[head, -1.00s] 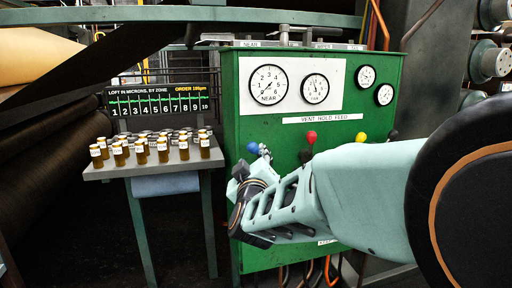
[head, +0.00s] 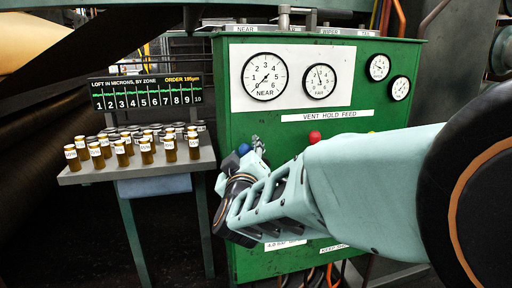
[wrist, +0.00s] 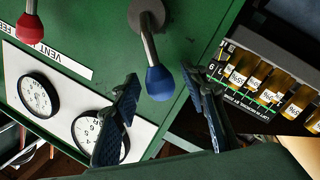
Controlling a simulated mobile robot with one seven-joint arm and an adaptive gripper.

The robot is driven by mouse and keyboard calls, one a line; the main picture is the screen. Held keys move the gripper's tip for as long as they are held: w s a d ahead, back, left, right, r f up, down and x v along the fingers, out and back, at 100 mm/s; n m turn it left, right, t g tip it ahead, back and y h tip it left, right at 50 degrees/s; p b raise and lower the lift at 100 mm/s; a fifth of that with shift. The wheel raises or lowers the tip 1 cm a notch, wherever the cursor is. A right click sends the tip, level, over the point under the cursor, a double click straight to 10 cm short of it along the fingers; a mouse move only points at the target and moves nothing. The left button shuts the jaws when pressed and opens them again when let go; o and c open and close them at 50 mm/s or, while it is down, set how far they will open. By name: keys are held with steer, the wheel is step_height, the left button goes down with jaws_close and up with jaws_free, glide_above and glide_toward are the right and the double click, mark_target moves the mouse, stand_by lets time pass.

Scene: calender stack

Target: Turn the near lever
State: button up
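The near lever appears to be the blue-knobbed one on the green cabinet, below the NEAR gauge (head: 265,72); no label on the lever itself is readable. Its blue knob (head: 243,149) shows beside my fingers in the head view. In the wrist view the blue knob (wrist: 159,83) hangs on a grey metal stem (wrist: 148,40). My gripper (wrist: 161,88) is open, with one finger on each side of the knob and a gap visible on both sides. In the head view my gripper (head: 256,150) partly hides the lever.
A red-knobbed lever (head: 314,137) stands to the right, also in the wrist view (wrist: 30,25). A yellow knob is mostly hidden behind my arm. A small table (head: 92,176) with several amber bottles stands at left, near a loft display (head: 150,95).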

steer(key=shift+w, duration=0.1)
steer(key=shift+c, duration=0.4)
jaws_close()
